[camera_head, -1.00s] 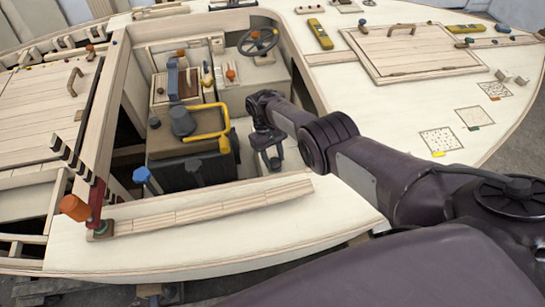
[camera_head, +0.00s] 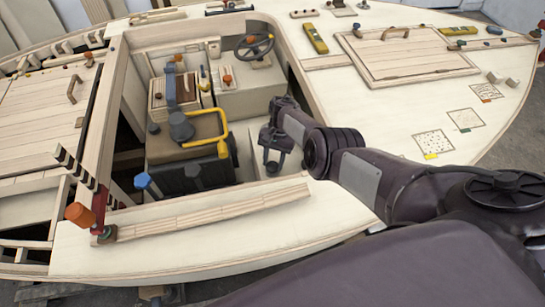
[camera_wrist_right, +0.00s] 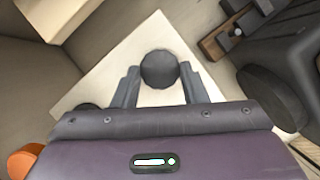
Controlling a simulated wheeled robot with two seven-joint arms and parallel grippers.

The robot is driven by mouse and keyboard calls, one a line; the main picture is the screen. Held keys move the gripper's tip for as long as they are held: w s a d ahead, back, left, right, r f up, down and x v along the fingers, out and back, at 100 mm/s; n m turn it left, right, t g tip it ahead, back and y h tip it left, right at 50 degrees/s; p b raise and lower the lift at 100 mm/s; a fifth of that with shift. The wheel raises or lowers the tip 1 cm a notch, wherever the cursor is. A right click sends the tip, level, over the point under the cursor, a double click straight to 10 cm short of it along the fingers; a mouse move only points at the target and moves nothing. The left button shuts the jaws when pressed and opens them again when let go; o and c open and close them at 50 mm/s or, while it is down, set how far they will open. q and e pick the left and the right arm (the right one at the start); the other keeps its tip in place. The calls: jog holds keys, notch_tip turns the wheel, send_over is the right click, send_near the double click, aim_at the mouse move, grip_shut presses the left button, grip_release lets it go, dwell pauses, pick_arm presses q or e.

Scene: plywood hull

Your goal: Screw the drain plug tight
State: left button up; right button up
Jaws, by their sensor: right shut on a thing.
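A dark grey round knob, which looks like the drain plug (camera_wrist_right: 159,69), sits between the fingers of my right gripper (camera_wrist_right: 160,88) in the right wrist view. The fingers touch it from both sides, over a pale square panel (camera_wrist_right: 128,62). In the head view my right gripper (camera_head: 272,163) reaches down into the open cockpit, right of the dark engine box. The plug's underside and thread are hidden, so I cannot tell how deep it sits. My left gripper is not in view.
The dark engine box (camera_head: 192,178) with a yellow bent handle (camera_head: 222,140) stands close left of my gripper. The steering wheel (camera_head: 254,46) is behind. The cockpit's front rim (camera_head: 210,212) is near my forearm. An orange knob (camera_head: 80,213) stands at the front left.

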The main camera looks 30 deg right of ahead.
jog(key=m+p, duration=0.1)
jog(key=m, duration=0.1)
jog(key=m+t+p, duration=0.1)
jog(key=m, duration=0.1)
jog(key=r+m+t+y+p, duration=0.1)
jog(key=m, duration=0.1)
jog(key=shift+d+p, duration=0.2)
jog(key=shift+p, duration=0.1)
jog(key=shift+s+f+m+t+p, duration=0.1)
jog(key=shift+m+t+p, duration=0.45)
jog(key=shift+m, duration=0.7)
jog(key=shift+s+f+m+t+p, duration=0.1)
jog(key=shift+m+t+p, duration=0.45)
jog(key=shift+m, duration=0.7)
jog(key=o, duration=0.8)
jog(key=shift+c, duration=0.2)
jog(key=shift+o, duration=1.1)
jog(key=shift+s, duration=0.1)
jog(key=shift+s+a, duration=0.1)
jog(key=shift+f, duration=0.1)
